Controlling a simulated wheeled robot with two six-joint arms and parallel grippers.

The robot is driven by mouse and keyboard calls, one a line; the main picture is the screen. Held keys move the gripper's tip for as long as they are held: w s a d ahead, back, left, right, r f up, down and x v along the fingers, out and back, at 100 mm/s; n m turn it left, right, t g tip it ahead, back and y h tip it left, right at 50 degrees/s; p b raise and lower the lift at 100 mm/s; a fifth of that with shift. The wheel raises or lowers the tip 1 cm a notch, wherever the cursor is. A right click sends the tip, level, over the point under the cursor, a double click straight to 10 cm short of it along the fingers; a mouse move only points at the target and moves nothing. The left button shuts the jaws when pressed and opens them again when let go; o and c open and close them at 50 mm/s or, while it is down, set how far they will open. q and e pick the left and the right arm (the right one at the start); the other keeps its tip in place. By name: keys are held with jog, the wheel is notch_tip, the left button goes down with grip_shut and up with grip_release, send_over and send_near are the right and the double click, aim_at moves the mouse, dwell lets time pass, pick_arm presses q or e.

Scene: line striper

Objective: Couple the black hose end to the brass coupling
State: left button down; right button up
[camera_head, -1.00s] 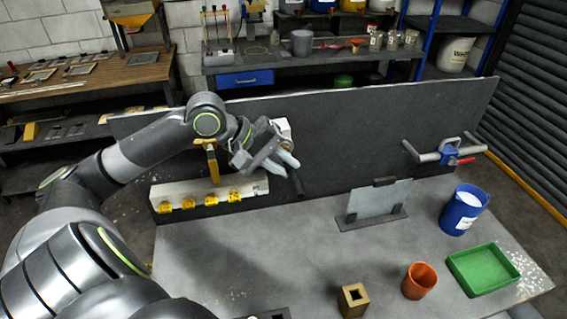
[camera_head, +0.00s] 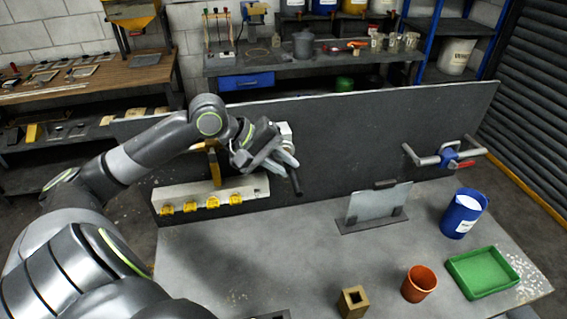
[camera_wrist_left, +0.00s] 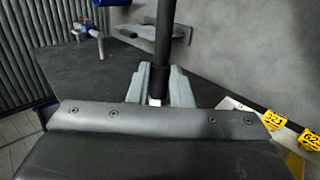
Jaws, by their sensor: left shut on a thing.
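My left gripper (camera_head: 280,160) is shut on the black hose (camera_head: 296,184) in front of the dark upright panel. The hose's dark end hangs down below the fingers in the head view. In the left wrist view the hose (camera_wrist_left: 163,45) runs between the two grey fingers (camera_wrist_left: 160,88) and past their tips. I cannot clearly make out the brass coupling; my gripper and forearm cover part of the panel. A brass-coloured upright piece (camera_head: 214,168) stands behind the white block. My right gripper is not in view.
The white block (camera_head: 240,187) with yellow tags lies along the panel (camera_head: 370,130). A pipe with a blue valve (camera_head: 449,154) is at right. A grey plate stand (camera_head: 376,205), blue jug (camera_head: 462,215), green tray (camera_head: 482,272), orange cup (camera_head: 419,284) and brass-coloured square block (camera_head: 353,301) occupy the table.

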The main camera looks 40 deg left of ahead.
pick_arm(q)
jog(key=shift+w, duration=0.1)
jog(key=c, duration=0.9)
grip_release()
jog(key=shift+a, duration=0.1)
jog(key=p+v, duration=0.7)
